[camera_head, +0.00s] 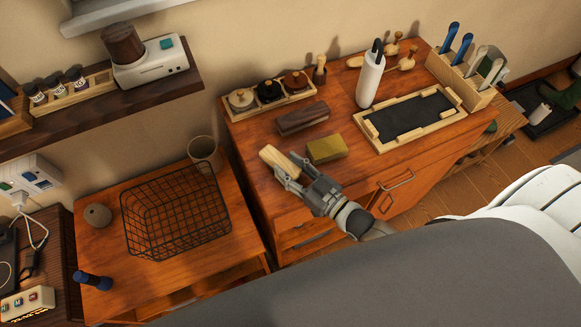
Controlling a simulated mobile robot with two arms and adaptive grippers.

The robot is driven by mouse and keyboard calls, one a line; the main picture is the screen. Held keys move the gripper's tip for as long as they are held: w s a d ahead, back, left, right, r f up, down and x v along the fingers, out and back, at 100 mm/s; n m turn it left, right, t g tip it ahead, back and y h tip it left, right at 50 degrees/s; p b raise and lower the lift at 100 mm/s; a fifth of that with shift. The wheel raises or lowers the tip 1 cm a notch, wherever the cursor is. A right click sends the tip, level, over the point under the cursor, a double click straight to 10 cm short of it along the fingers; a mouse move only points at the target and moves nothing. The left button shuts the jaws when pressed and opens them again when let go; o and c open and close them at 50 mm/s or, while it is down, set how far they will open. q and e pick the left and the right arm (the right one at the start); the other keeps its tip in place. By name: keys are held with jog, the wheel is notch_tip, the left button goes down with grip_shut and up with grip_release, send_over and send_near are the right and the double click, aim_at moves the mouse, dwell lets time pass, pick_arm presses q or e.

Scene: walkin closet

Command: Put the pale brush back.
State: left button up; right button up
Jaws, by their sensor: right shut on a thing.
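A pale wooden brush (277,158) is in the jaws of my right gripper (285,173), near the left front of the wooden cabinet top (345,124). The gripper is shut on it, and its fingers cover the brush's lower end. I cannot tell whether the brush touches the top or hangs just above it. A dark brown brush (302,118) lies behind it. My left gripper is out of view.
A yellow-green block (326,149) sits just right of my right gripper. Behind are a rack of lidded jars (269,91), a white bottle (370,79) and a framed dark mat (408,114). A wire basket (176,213) stands on the lower table at left.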

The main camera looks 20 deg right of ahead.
jog(key=shift+f, duration=0.1)
jog(key=o, duration=1)
jog(key=shift+s+d, duration=0.1)
jog(key=shift+s, duration=0.15)
jog(key=shift+b+v, duration=1.25)
jog(key=shift+v, duration=4.5)
